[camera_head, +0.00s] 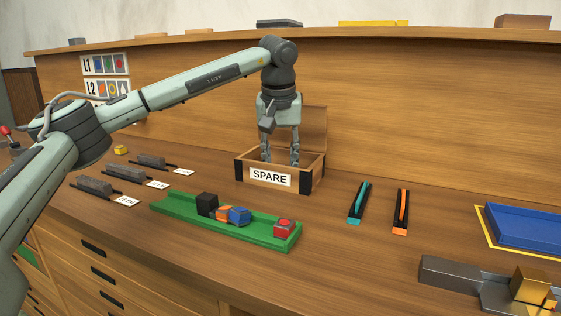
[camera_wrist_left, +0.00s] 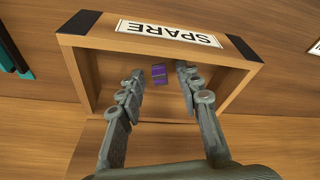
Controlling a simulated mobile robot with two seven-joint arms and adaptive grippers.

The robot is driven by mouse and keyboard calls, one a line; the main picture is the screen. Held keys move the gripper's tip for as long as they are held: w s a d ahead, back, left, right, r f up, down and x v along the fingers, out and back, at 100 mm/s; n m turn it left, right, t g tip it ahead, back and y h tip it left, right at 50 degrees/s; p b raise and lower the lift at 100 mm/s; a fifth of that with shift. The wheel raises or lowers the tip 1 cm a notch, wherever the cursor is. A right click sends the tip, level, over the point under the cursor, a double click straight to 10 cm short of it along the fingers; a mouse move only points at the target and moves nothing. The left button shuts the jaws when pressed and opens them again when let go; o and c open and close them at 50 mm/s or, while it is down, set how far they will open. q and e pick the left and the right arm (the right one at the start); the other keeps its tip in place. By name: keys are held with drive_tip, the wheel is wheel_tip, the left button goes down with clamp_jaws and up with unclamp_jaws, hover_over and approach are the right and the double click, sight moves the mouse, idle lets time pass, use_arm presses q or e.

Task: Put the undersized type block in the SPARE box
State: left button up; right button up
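The SPARE box (camera_head: 318,174) is a wooden box with a raised lid and black corners, standing at the back middle of the bench. My left gripper (camera_head: 281,162) points down into it, its fingertips below the rim. In the left wrist view the gripper (camera_wrist_left: 160,82) is open. A small purple block (camera_wrist_left: 159,74) shows between and beyond the fingertips, inside the box (camera_wrist_left: 92,88), with a gap to each finger. The head view hides this block behind the box front. My right gripper is in neither view.
A green tray (camera_head: 172,210) in front holds black, orange, blue and red blocks. Teal (camera_head: 360,202) and orange (camera_head: 401,211) bars lie to the right of the box. A blue tray (camera_head: 525,228) and a metal fixture (camera_head: 448,273) are farther right.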

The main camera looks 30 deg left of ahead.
use_arm(q)
drive_tip(key=v, duration=1.2)
drive_tip(key=shift+r, duration=0.2)
drive_tip(key=shift+w, duration=0.1)
idle(0.4)
